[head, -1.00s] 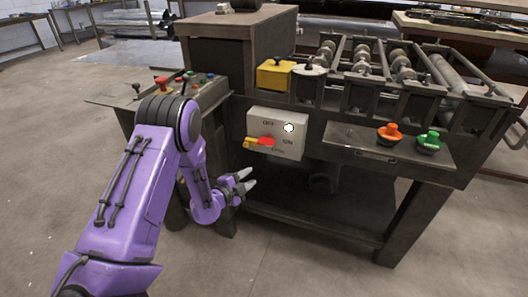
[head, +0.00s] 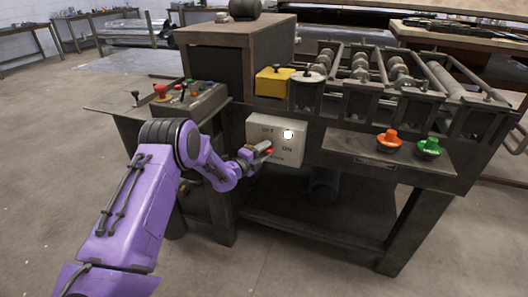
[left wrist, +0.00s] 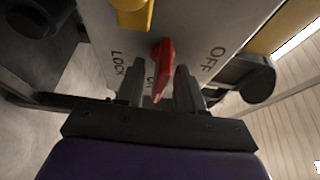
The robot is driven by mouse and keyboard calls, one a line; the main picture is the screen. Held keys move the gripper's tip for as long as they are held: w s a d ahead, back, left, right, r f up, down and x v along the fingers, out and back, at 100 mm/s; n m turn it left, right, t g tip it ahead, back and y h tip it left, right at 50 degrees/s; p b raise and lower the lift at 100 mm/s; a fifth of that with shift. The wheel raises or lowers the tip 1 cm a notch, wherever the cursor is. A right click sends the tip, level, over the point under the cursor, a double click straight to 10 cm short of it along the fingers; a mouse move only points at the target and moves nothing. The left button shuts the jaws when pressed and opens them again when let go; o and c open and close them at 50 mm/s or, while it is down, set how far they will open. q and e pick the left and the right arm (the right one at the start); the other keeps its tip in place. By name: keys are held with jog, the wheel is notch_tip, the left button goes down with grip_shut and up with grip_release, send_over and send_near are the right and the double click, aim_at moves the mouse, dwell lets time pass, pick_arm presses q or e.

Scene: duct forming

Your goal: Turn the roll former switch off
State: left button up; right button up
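The roll former switch is a light grey box (head: 286,127) on the front of the machine, marked OFF, ON and LOCK. Its red handle (left wrist: 164,66) shows in the left wrist view, with its narrow end over the partly hidden ON label. A yellow part (left wrist: 135,12) of the switch is at the top of that view. My left gripper (head: 264,150) is at the box, in front of the handle, which is mostly hidden in the head view. Its fingers (left wrist: 159,90) are open, one on each side of the handle, with gaps visible. My right gripper is not in view.
A control panel (head: 205,100) with a red button and small levers is left of the box. An orange button (head: 387,141) and a green button (head: 429,146) sit on a ledge to the right. Rollers (head: 398,64) are above. The floor in front is clear.

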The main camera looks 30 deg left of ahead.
pick_arm(q)
jog(key=shift+r, duration=0.1)
grip_shut()
